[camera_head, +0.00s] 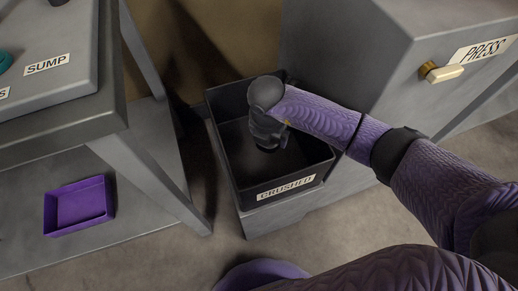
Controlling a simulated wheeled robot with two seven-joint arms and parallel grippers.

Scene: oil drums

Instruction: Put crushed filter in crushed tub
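The crushed tub (222,150) is a dark open box labelled "CRUSHED" on its front wall. It stands on a grey block between the bench and the press. My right arm reaches in from the right, and its dark gripper (268,141) points down inside or just above the tub's opening. The fingertips are dark against the tub, so I cannot tell whether they are open or shut. I cannot make out a crushed filter; the arm and gripper hide part of the tub's inside. My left gripper is not in view.
The grey press cabinet (400,62), with a gold handle (440,73), stands right of the tub. A grey bench (60,115) with a "SUMP" label (47,64) stands left. A purple tray (78,205) lies on its lower shelf. Bare floor shows in front.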

